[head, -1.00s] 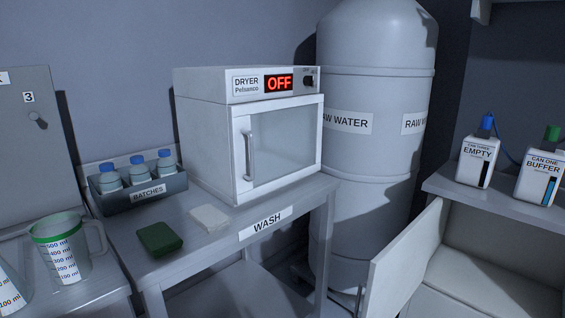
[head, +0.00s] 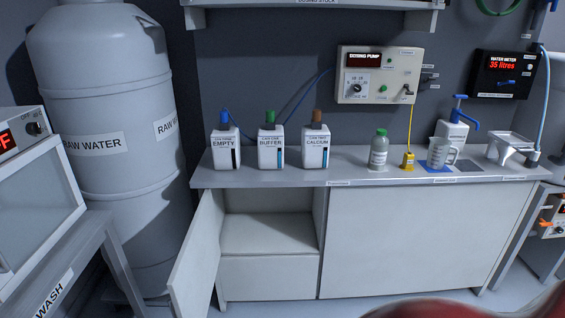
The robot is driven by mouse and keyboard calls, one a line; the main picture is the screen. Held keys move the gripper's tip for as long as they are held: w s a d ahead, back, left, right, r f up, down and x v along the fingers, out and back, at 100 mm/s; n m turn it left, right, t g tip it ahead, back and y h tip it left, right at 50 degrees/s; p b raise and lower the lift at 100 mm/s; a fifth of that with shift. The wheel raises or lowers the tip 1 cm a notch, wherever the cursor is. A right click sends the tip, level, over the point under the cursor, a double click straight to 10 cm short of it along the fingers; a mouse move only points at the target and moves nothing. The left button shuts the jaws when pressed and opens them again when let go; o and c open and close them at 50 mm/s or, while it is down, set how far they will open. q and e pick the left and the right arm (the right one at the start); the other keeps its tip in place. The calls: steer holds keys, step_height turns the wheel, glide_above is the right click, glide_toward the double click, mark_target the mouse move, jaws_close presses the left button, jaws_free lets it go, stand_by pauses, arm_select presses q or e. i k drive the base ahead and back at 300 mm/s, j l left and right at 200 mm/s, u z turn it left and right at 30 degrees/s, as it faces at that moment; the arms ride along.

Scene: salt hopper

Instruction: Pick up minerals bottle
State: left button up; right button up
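No bottle in the head view carries a label that I can read as minerals. A small grey bottle with a green cap (head: 379,152) stands upright on the counter (head: 340,177), right of the three cans; its label is too small to read. Neither of my grippers is in view.
Cans labelled EMPTY (head: 225,150), BUFFER (head: 271,152) and CALCIUM (head: 315,152) stand left on the counter. A yellow piece (head: 408,161), a measuring jug (head: 440,153) and a pump bottle (head: 452,130) stand right of the bottle. A cabinet door (head: 196,255) hangs open below.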

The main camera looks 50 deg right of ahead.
mark_target(377, 160)
steer(key=z, duration=1.95)
